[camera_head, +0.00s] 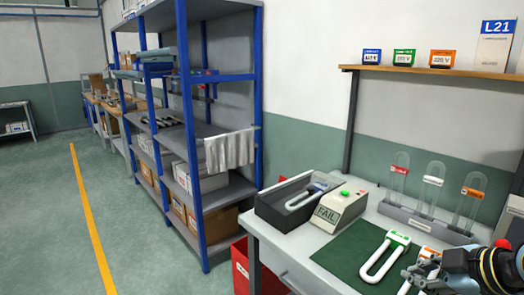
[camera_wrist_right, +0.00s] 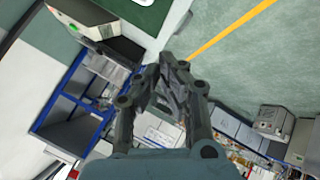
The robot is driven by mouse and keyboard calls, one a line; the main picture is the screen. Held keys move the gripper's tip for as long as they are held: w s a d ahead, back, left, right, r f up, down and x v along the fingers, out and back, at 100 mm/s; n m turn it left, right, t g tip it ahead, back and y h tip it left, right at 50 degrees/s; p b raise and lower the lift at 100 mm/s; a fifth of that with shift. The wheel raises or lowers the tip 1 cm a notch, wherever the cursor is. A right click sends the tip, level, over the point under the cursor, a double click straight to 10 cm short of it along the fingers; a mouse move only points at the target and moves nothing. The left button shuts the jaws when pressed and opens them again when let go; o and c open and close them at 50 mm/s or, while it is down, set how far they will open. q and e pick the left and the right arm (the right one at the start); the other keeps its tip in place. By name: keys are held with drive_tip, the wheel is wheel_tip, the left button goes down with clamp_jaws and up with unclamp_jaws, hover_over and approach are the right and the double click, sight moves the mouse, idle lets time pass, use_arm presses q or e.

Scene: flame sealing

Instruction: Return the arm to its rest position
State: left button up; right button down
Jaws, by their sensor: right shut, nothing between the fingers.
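My right gripper (camera_head: 424,272) is at the lower right of the head view, over the front right of the green mat (camera_head: 350,252). In the right wrist view its fingers (camera_wrist_right: 168,80) are together with nothing between them. A white U-shaped piece with a green label (camera_head: 384,257) lies on the mat. Another with an orange label (camera_head: 428,253) lies beside it, partly hidden by my gripper. My left gripper is not in view.
A FAIL box (camera_head: 338,208) and a dark bin (camera_head: 262,208) holding a blue-labelled piece stand at the table's left. A grey rack (camera_head: 408,216) holds upright clear U-shaped pieces at the back. A blue-framed shelf (camera_head: 193,180) stands left of the table; floor beyond is clear.

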drive_tip(key=s+d+f+m+g+h+b, duration=0.15)
drive_tip(key=s+f+b, duration=0.4)
drive_tip(key=f, duration=0.85)
drive_tip(key=s+f+m+g+b, duration=0.2)
drive_tip(key=s+f+b, duration=0.3)
drive_tip(key=f, duration=0.9)
drive_tip(key=s+d+f+m+g+h+b, duration=0.15)
drive_tip(key=s+f+b, duration=0.4)
drive_tip(key=f, duration=0.85)
use_arm(q)
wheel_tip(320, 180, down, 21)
drive_tip(key=b, duration=0.4)
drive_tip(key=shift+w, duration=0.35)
use_arm(e)
drive_tip(key=s+f+m, duration=0.2)
drive_tip(key=s+f, duration=0.4)
drive_tip(key=s, duration=0.3)
drive_tip(key=s+a+f+m+g+h, duration=0.1)
drive_tip(key=s+f+m, duration=0.2)
drive_tip(key=s+f, duration=0.4)
drive_tip(key=s+f+m+g, duration=0.1)
drive_tip(key=s+f+m, duration=0.2)
drive_tip(key=s+f, duration=0.4)
drive_tip(key=s, duration=0.5)
drive_tip(key=shift+s+a, duration=0.35)
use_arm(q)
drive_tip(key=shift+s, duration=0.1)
